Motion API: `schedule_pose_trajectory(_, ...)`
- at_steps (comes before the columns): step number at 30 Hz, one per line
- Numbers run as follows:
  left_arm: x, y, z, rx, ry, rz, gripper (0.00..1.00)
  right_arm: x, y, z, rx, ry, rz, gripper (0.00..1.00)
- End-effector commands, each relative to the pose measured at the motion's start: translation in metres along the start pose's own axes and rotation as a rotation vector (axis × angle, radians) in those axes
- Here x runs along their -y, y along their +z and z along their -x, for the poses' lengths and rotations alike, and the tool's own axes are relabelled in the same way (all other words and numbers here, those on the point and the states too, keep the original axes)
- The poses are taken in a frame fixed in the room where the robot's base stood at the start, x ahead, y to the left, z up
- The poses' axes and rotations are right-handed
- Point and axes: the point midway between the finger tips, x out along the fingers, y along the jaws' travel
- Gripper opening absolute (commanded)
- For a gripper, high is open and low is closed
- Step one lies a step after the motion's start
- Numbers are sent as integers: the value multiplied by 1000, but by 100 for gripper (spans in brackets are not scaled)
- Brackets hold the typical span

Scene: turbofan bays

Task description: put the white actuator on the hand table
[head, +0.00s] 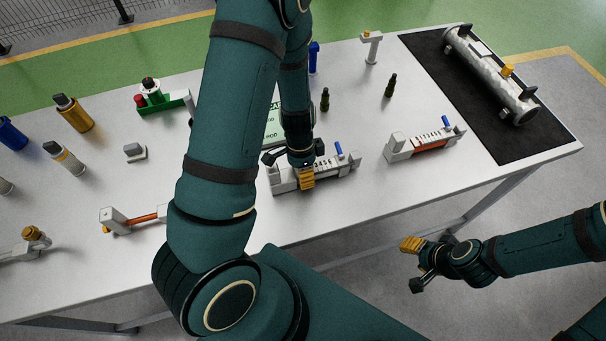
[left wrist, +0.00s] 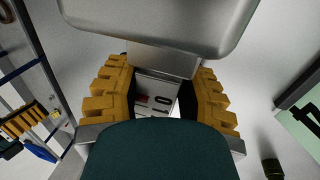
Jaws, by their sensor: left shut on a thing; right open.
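My left gripper (head: 306,180) is over a pale grey-white unit with a blue lever (head: 338,149), near the front edge of the table. In the left wrist view my yellow fingers (left wrist: 158,95) are shut on a pale grey-white block (left wrist: 165,60), which I take for the white actuator. It looks wide at the top with a narrower neck; a plate with digits shows below. The hand hides much of it, and I cannot tell if it is clear of the unit. My right gripper (head: 418,264) is open and empty, off the front of the table.
A similar pale unit with an orange rod (head: 425,143) stands to the right, another (head: 130,219) to the left. A metal cylinder (head: 490,72) lies on a black mat (head: 505,147). Several small cylinders and a green fixture (head: 163,101) stand left. White table surface (head: 350,110) is partly clear.

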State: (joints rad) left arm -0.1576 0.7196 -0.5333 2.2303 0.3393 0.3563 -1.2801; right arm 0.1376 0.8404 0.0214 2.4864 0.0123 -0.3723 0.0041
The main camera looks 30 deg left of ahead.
Motion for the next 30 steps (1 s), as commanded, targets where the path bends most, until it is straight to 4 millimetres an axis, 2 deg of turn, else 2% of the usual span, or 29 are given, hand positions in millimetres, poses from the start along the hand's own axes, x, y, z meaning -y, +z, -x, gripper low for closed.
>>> schedule_pose_trajectory(11,1,0,-4,-2,-1,0,0,-1,0,-3,-1,0,0,47)
schedule_pose_trajectory(12,1,0,-4,-1,-1,0,49,-1,0,-3,0,0,0,47)
schedule_pose_trajectory(13,1,0,-4,-1,-1,0,60,-1,0,-3,0,1,0,47)
schedule_pose_trajectory(14,1,0,-4,-1,-1,0,66,-1,0,-3,0,1,0,47)
schedule_pose_trajectory(25,1,0,-1,-1,-1,-1,66,0,0,0,-1,0,0,47)
schedule_pose_trajectory(30,1,-1,20,-4,-4,-2,66,2,-1,6,-1,-1,1,47)
